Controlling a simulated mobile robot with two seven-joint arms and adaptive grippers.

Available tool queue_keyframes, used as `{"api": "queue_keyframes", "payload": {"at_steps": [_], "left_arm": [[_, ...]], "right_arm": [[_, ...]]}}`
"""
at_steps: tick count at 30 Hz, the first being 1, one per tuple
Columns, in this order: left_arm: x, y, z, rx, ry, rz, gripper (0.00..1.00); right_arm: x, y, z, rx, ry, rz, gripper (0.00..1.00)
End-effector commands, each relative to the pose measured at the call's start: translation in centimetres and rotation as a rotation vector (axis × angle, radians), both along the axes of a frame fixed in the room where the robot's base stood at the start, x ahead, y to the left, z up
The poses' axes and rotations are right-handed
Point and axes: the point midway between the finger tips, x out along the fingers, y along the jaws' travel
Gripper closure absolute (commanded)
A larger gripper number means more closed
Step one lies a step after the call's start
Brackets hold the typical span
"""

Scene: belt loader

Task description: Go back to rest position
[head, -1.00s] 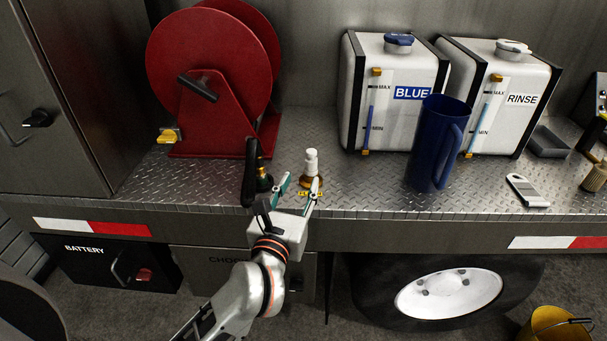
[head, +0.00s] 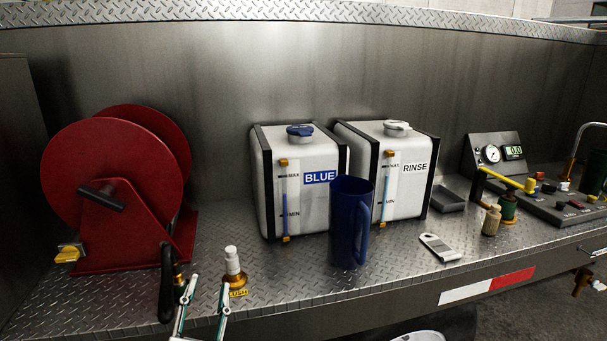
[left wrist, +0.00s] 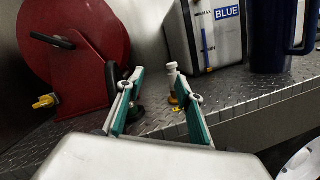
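My left gripper (head: 205,296) is at the bottom of the head view, in front of the deck's front edge. Its two green-padded fingers are apart, with nothing between them. In the left wrist view the open fingers (left wrist: 158,100) point toward the deck. A white-topped brass fitting (head: 233,268) stands upright just beyond the right finger; it also shows in the left wrist view (left wrist: 173,82). A black handle (head: 167,285) stands close to the left finger. I cannot tell whether either finger touches it. My right gripper is in neither view.
A red reel (head: 110,190) stands at left. The BLUE tank (head: 318,215) and RINSE tank (head: 408,195) stand at the back, with a blue jug (head: 350,225) before them. A grey scraper-like tool (head: 440,247) lies on the deck. A gauge panel (head: 497,150) is at right.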

Motion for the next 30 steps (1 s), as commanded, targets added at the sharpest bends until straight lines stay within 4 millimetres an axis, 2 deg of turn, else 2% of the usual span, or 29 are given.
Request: {"api": "queue_keyframes", "payload": {"at_steps": [5, 8, 11, 14, 16, 18, 21, 24, 27, 30], "left_arm": [[-2.4, -1.3, -1.9, 0.593, -0.063, 0.028, 0.64], [-3.8, -3.0, -4.4, 0.939, -0.075, 0.011, 0.64], [-5.4, -4.7, -8.2, 1.291, -0.074, -0.034, 0.64], [-7.3, -5.9, -13.4, 1.640, -0.063, -0.112, 0.64], [-9.0, -6.2, -17.6, 1.885, -0.051, -0.186, 0.64], [-11.0, -5.9, -21.9, 2.122, -0.038, -0.276, 0.64], [-13.7, -4.6, -27.3, 2.404, -0.024, -0.411, 0.64], [-16.2, -2.9, -31.2, 2.610, -0.016, -0.534, 0.64], [-17.9, -1.5, -33.5, 2.744, -0.012, -0.622, 0.64], [-18.8, -0.7, -34.7, 2.811, -0.011, -0.672, 0.64]], "right_arm": [[0.0, 0.0, 0.0, 0.000, 0.000, 0.000, 0.59], [0.0, 0.0, 0.0, 0.000, 0.000, 0.000, 0.59], [0.0, 0.0, 0.0, 0.000, 0.000, 0.000, 0.59], [0.0, 0.0, 0.0, 0.000, 0.001, 0.000, 0.59], [0.0, 0.0, 0.0, 0.000, 0.001, 0.000, 0.59], [0.0, 0.0, 0.0, 0.000, 0.001, 0.000, 0.59], [0.0, 0.0, 0.0, 0.000, 0.001, 0.000, 0.59], [0.0, 0.0, 0.0, -0.001, 0.001, 0.000, 0.59], [0.0, 0.0, 0.0, -0.001, 0.001, 0.000, 0.59], [0.0, 0.0, 0.0, -0.001, 0.001, 0.000, 0.59]]}}
